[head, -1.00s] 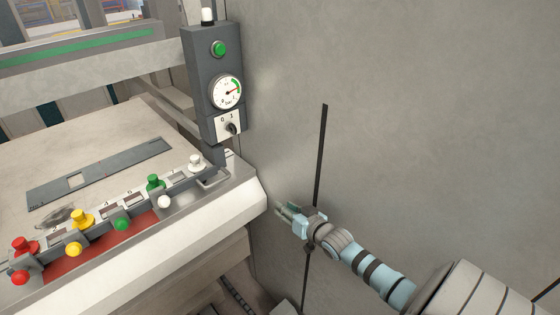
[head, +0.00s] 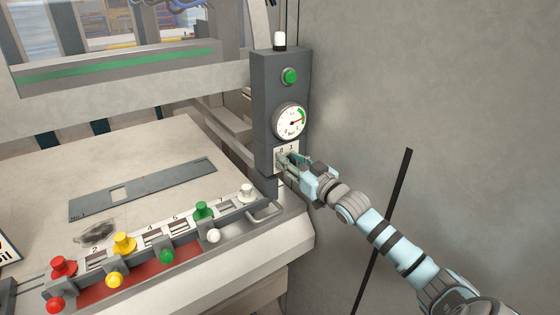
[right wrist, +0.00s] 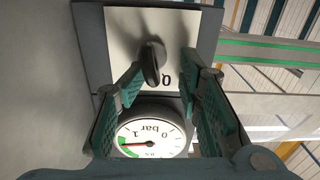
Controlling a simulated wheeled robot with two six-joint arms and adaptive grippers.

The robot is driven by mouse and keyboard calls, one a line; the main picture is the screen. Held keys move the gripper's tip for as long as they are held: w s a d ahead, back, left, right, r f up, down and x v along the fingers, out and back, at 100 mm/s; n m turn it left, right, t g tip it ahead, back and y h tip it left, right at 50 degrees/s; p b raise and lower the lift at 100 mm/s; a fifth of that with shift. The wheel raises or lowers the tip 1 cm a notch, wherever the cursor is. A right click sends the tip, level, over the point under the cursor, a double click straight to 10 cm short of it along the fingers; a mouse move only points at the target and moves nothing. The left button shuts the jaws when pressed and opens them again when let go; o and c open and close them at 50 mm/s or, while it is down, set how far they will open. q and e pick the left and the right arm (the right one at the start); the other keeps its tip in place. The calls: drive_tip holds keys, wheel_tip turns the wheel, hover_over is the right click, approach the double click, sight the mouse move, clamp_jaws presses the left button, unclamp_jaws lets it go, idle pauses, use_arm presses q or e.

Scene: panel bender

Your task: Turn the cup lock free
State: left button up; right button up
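The dark rotary knob (right wrist: 153,62) of the lock sits on a white plate (right wrist: 122,40) marked 0 and 1, on the grey control box (head: 262,110). In the right wrist view the picture is upside down and the knob stands between the fingertips. My right gripper (head: 288,161) is in front of the plate; its two green fingers (right wrist: 163,66) are open, one on each side of the knob, with gaps visible. In the head view the gripper mostly hides the knob. My left gripper is not in view.
A pressure gauge (head: 291,122) sits just above the plate, its needle in the green zone. A green button (head: 290,76) and white lamp (head: 279,40) are higher up. Coloured pegs, such as a red one (head: 62,267), line the machine bed at left. A plain wall is at right.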

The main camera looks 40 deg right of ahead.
drive_tip(key=shift+s+d, duration=0.15)
drive_tip(key=shift+d, duration=0.25)
drive_tip(key=shift+c, duration=1.1)
clamp_jaws()
drive_tip(key=n, duration=0.5)
drive_tip(key=shift+a+f+n, duration=0.1)
drive_tip(key=shift+a+n, duration=0.2)
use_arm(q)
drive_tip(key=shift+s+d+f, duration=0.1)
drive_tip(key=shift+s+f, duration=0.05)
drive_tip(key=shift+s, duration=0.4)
use_arm(e)
drive_tip(key=shift+o, duration=1.1)
unclamp_jaws()
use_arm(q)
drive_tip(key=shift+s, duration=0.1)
